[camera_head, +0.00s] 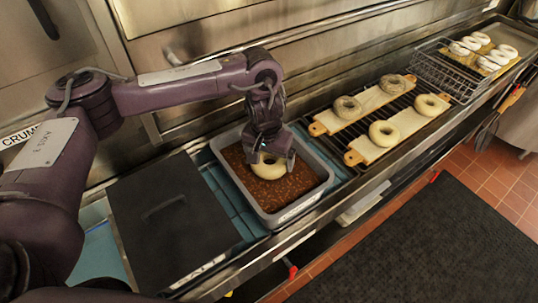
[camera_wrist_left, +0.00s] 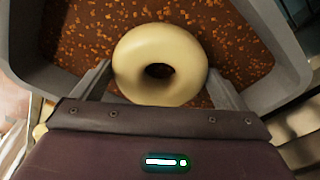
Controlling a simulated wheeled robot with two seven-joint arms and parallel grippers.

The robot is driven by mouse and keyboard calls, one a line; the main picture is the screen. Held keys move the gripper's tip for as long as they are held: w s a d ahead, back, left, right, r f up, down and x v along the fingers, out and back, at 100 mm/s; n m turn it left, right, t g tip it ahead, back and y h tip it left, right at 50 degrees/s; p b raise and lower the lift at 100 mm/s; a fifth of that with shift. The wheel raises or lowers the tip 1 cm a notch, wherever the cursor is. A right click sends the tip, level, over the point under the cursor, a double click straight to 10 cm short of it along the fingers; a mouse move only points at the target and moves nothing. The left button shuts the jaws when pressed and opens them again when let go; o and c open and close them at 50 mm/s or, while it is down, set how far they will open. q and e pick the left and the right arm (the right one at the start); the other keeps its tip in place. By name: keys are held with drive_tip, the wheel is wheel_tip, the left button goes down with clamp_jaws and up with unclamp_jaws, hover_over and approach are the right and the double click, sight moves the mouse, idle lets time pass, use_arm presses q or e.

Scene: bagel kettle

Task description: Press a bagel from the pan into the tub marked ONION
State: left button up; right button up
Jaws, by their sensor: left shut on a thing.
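A pale, plain bagel (camera_head: 267,167) is between the fingers of my left gripper (camera_head: 270,158), which is shut on it. The bagel (camera_wrist_left: 188,63) also shows in the left wrist view, lying flat with a finger at either side. Below it is a grey tub (camera_head: 326,186) filled with brown, orange-flecked topping (camera_head: 296,184). Its front label is too small to read. Whether the bagel's underside touches the topping is hidden. My right gripper is not in view.
A black lid (camera_head: 170,240) covers the space left of the tub. To the right, wooden boards (camera_head: 408,127) carry several bagels (camera_head: 383,133) over a rack. Farther right are a wire basket (camera_head: 440,72) and pale bagels (camera_head: 480,39). A metal counter edge (camera_head: 262,252) runs in front.

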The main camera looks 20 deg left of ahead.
use_arm(q)
drive_tip(key=shift+f, duration=0.4)
idle(0.6)
drive_tip(key=shift+r, duration=0.15)
idle(0.7)
drive_tip(key=shift+r+p, duration=0.9)
drive_tip(key=shift+p, duration=0.1)
wheel_tip(320, 180, up, 8)
drive_tip(key=p, duration=0.8)
